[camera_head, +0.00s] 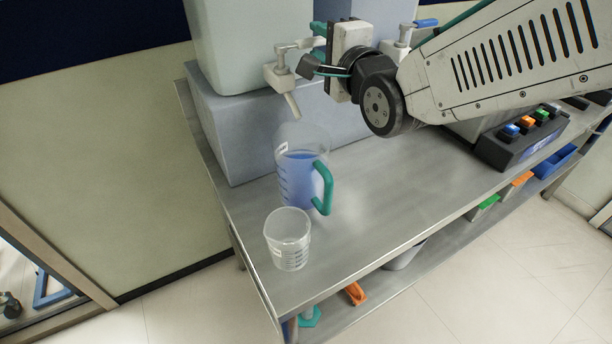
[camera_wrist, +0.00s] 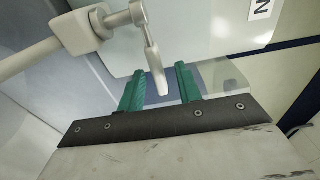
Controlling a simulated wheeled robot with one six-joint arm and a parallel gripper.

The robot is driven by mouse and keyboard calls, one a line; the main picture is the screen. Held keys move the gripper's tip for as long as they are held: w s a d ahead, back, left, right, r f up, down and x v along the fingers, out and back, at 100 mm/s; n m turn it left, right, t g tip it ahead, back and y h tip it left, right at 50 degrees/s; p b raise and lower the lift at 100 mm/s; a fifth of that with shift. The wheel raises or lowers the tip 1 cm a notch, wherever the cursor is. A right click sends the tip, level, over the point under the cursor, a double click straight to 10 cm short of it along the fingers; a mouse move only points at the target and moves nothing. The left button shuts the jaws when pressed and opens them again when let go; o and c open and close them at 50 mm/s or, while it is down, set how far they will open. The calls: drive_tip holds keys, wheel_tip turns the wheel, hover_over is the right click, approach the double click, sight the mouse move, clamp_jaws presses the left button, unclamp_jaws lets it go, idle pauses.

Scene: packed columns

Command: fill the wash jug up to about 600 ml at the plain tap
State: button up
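The wash jug (camera_head: 296,183), clear with a teal handle (camera_head: 325,188), stands upright on the bench under a tap spout. Blue shows over its lower and middle part; its scale is too small to read. The tap (camera_head: 280,76) is pale, with its spout angled down above the jug; no stream can be made out. It also shows in the wrist view (camera_wrist: 88,32). My gripper (camera_head: 321,50) is beside the tap's top. In the wrist view its two teal fingers (camera_wrist: 160,88) are apart, with the tap's pale lever (camera_wrist: 153,62) reaching down between them; contact cannot be told.
A clear beaker (camera_head: 288,238) stands in front of the jug near the bench's front edge. A second tap with a blue lever (camera_head: 426,22) is behind my arm. A box with coloured buttons (camera_head: 522,135) sits at the right. The bench right of the jug is clear.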

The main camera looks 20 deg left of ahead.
drive_tip(key=v, duration=0.5)
drive_tip(key=shift+s+d, duration=0.1)
idle(0.5)
